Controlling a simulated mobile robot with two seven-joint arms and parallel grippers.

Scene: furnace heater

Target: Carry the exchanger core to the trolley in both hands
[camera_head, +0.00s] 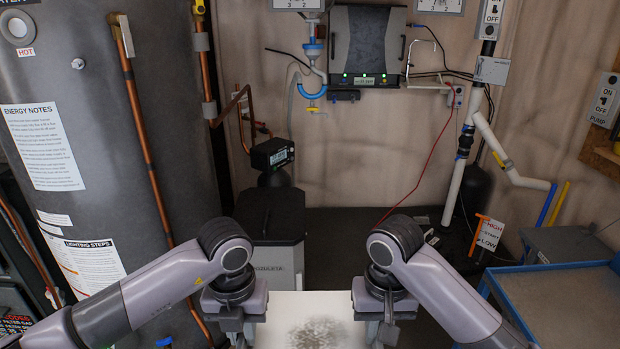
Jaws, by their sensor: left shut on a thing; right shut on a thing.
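The exchanger core (312,310) shows as a pale, flat-topped piece with a dark sooty patch, at the bottom middle; its near part is cut off by the picture edge. My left gripper (240,335) is shut on its left side, and my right gripper (378,335) is shut on its right side. The fingertips are partly hidden at the bottom edge.
A large grey tank (95,120) with copper pipes fills the left. A dark grey box unit (272,225) stands ahead of my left gripper. White pipes (462,165) run down the back wall, and a HIGH/LOW sign (487,234) stands near the trolley. Dark floor shows between.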

